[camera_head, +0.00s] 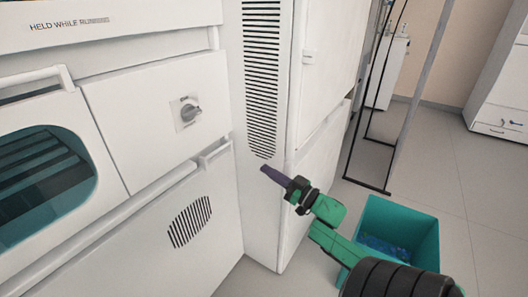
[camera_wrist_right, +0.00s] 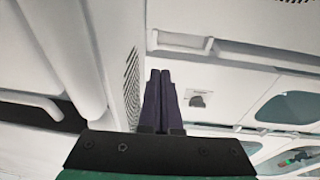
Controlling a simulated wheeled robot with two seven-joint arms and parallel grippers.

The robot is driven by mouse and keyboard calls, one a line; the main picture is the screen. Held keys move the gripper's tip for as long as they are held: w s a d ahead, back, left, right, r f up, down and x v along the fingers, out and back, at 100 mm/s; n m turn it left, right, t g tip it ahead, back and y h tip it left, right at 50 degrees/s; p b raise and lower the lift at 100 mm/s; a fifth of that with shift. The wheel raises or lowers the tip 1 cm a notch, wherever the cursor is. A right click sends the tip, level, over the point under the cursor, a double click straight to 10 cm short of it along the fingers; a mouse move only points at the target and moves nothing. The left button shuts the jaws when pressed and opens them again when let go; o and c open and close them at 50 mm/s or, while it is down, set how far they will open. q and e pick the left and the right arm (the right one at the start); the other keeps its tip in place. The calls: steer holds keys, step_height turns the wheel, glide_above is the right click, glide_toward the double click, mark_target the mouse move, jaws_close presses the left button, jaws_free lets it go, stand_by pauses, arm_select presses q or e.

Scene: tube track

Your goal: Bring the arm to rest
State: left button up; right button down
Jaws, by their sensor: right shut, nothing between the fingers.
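My right gripper (camera_head: 268,174) shows in the head view, on its green and black arm coming in from the lower right. Its dark purple fingers are shut with nothing between them. They point up and left, in front of the white cabinet with the slotted vent. The right wrist view shows the same two fingers (camera_wrist_right: 158,78) pressed together, with white machine panels beyond. My left gripper and arm do not show in the head view.
A white machine with a rotary knob (camera_head: 190,112) and teal window (camera_head: 40,180) fills the left. A tall white cabinet (camera_head: 325,70) stands beside it. A teal bin (camera_head: 425,237) sits by my right arm.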

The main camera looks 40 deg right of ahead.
steer(key=shift+s, duration=0.1)
